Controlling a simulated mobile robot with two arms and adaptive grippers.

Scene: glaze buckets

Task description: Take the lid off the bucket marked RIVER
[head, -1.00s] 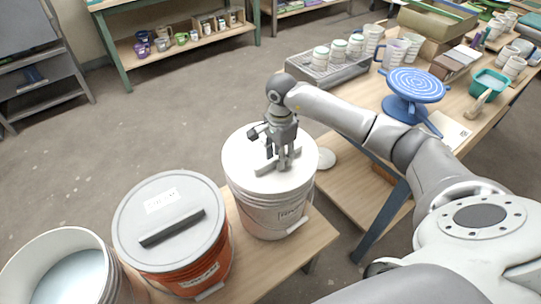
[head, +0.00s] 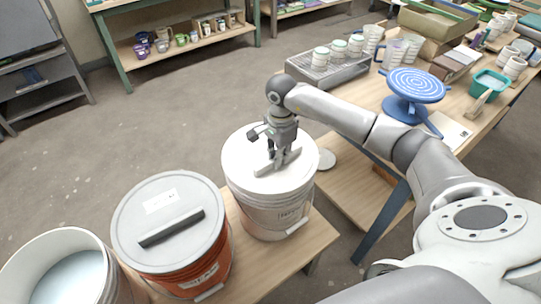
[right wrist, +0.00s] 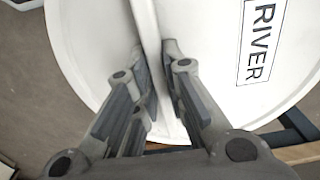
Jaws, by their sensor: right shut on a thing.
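The RIVER bucket (head: 270,212) is white and stands upright at the right end of the low wooden bench. Its white lid (head: 243,158) lies on top, with a raised bar handle (head: 290,160) across it. In the right wrist view the lid (right wrist: 85,45) carries a label (right wrist: 262,38) reading RIVER. My right gripper (head: 277,163) reaches down from above and is shut on the bar handle, which also shows between the fingers in the right wrist view (right wrist: 148,35). The lid appears seated on the rim. My left gripper is not in view.
An orange bucket (head: 205,272) with a grey lid (head: 170,205) stands to the left. An open white bucket (head: 88,242) with pale contents is at the far left. A worktable with a blue banding wheel (head: 415,85), a wire rack (head: 330,72) and cups stands at right.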

